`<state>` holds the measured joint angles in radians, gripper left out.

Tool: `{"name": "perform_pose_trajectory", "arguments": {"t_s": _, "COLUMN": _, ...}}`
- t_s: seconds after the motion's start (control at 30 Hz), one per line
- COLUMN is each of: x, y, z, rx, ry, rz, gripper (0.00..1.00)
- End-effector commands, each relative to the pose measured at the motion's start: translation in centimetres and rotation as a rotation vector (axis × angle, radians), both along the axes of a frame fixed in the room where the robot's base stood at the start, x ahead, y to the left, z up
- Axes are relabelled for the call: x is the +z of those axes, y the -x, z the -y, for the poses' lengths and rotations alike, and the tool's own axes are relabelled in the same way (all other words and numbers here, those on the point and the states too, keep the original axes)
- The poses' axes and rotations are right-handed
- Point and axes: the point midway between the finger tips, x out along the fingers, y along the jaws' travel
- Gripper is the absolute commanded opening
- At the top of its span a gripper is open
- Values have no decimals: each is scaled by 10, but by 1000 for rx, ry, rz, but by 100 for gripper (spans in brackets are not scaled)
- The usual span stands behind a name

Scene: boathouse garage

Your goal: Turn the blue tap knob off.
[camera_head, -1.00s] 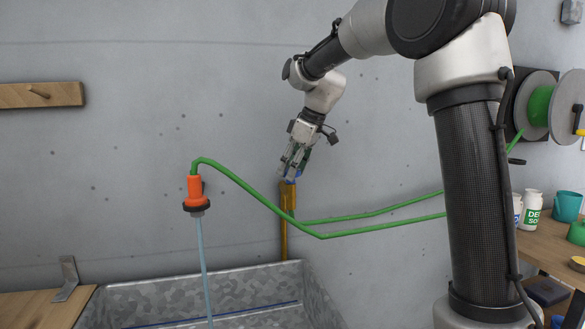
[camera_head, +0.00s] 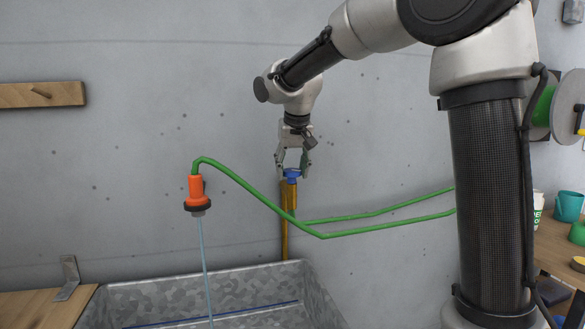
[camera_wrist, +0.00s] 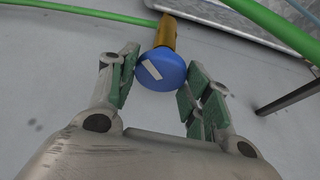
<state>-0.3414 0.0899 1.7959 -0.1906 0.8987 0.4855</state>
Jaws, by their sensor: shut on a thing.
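The blue tap knob (camera_head: 292,175) sits on top of an upright brass pipe (camera_head: 284,238) against the wall. In the wrist view the knob (camera_wrist: 161,69) shows a white bar mark slanting from upper left to lower right. My gripper (camera_head: 292,166) points down over the knob, with its green-padded fingers on either side of it, shut on it. A green hose (camera_head: 250,190) leads to an orange nozzle (camera_head: 195,188), and a thin stream of water (camera_head: 204,265) runs down from the nozzle.
A grey metal trough (camera_head: 230,283) stands below the nozzle and pipe. The green hose crosses in front of the pipe. A wooden peg rail (camera_head: 60,94) is on the wall at left. A bench with cups (camera_head: 568,206) and a hose reel (camera_head: 562,105) are at right.

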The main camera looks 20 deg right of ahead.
Motion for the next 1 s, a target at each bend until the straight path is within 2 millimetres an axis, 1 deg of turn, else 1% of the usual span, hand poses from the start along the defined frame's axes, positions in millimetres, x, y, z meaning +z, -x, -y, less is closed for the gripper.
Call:
{"name": "perform_pose_trajectory", "arguments": {"t_s": 0.4, "x": 0, "y": -1, "z": -3, "rx": -388, "ry": 0, "rz": -1, "gripper": 25}}
{"name": "perform_pose_trajectory", "arguments": {"t_s": 0.6, "x": 0, "y": -1, "z": -3, "rx": -545, "ry": 0, "rz": 0, "gripper": 25}}
{"name": "perform_pose_trajectory", "arguments": {"t_s": 0.8, "x": 0, "y": -2, "z": -4, "rx": -659, "ry": -2, "rz": 1, "gripper": 25}}
{"name": "perform_pose_trajectory", "arguments": {"t_s": 1.0, "x": 0, "y": -2, "z": -4, "rx": -723, "ry": -1, "rz": 0, "gripper": 25}}
